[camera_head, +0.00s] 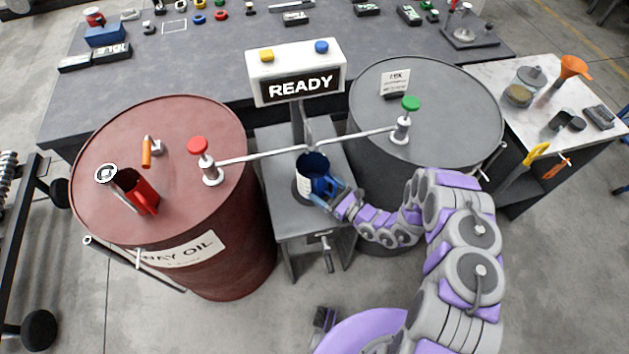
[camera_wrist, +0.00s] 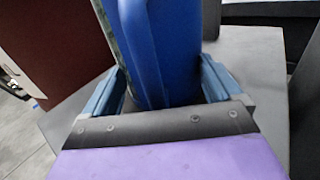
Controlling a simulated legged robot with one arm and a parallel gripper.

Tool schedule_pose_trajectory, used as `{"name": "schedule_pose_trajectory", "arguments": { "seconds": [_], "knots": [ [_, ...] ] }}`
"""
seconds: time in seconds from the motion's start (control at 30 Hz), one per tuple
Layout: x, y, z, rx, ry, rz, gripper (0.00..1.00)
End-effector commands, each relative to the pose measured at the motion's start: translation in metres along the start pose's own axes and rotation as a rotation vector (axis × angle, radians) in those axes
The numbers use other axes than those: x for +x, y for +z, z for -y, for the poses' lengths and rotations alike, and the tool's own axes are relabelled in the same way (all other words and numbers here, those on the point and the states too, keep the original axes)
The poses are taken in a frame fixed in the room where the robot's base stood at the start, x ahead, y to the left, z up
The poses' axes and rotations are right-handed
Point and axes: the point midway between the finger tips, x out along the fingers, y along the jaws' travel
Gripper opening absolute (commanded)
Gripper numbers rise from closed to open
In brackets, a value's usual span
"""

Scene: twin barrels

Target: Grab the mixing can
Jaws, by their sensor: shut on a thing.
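The mixing can (camera_head: 313,172) is a blue can with a white marked side, standing upright on the small grey stand between the two barrels. It also shows close up in the wrist view (camera_wrist: 165,50), where its blue body and handle fill the space between my fingers. My gripper (camera_head: 328,195) comes in from the lower right and is shut on the can's handle side. In the wrist view its two blue-grey fingers lie on either side of the handle. The fingertips are partly hidden by the can.
A red oil barrel (camera_head: 225,255) stands left with a red can (camera_head: 137,190) on top. A dark grey barrel (camera_head: 450,110) stands right. Pipes with a red valve (camera_head: 198,146) and a green valve (camera_head: 410,103) run above the stand. A READY sign (camera_head: 298,73) rises behind.

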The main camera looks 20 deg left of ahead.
Motion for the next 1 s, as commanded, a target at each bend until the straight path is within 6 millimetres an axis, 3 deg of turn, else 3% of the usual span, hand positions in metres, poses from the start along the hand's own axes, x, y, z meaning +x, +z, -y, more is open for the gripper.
{"name": "schedule_pose_trajectory", "arguments": {
  "seconds": [0.1,0.43,0.77,1.0],
  "knots": [
    [0.0,0.0,0.0,0.0,0.001,0.001,0.53],
    [0.0,0.004,0.0,-0.001,0.002,0.0,0.53],
    [0.001,0.037,-0.001,0.0,0.003,-0.001,0.53],
    [-0.047,0.041,-0.009,0.005,-0.006,-0.001,0.53]
  ]
}}
